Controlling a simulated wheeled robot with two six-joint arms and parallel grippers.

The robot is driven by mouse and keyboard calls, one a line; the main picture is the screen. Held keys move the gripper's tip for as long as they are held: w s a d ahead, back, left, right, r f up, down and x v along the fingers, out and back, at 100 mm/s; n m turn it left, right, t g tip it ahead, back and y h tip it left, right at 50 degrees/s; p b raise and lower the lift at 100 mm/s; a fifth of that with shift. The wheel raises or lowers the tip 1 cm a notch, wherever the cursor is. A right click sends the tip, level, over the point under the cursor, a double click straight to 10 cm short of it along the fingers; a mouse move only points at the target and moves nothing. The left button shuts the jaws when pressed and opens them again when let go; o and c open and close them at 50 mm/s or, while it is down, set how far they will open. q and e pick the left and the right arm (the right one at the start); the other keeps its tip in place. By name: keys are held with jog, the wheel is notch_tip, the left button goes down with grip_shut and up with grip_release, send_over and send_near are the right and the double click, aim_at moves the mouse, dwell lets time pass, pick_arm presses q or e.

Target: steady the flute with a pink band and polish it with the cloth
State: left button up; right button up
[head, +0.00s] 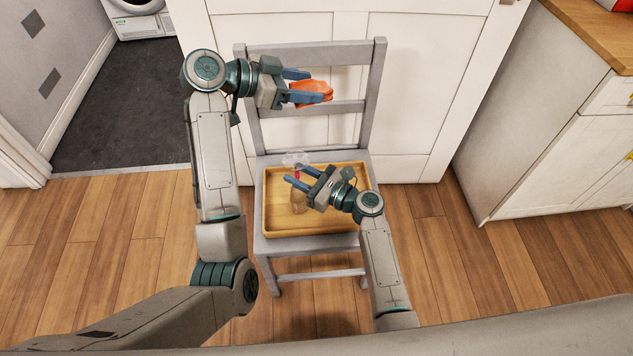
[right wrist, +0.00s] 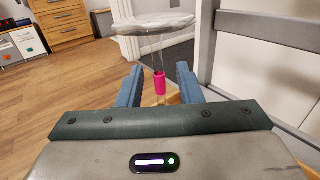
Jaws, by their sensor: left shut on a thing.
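The clear flute (head: 300,202) is at the left part of the wooden tray on the chair, apparently foot up, with a clear disc at its top. Its pink band (right wrist: 159,83) shows between my right fingers in the right wrist view, and it is small in the head view (head: 297,175). My right gripper (head: 293,173) is open, its fingers on either side of the flute with visible gaps in the right wrist view (right wrist: 158,84). My left gripper (head: 309,87) is shut on the orange cloth (head: 316,92), held higher, in front of the chair's backrest.
The wooden tray (head: 347,228) lies on the seat of the grey chair (head: 378,65). White panels stand behind the chair, and a white cabinet (head: 535,140) stands at the right. The wood floor is clear on both sides.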

jog(key=shift+x, duration=1.2)
grip_shut()
jog(key=shift+c, duration=1.4)
grip_release()
grip_shut()
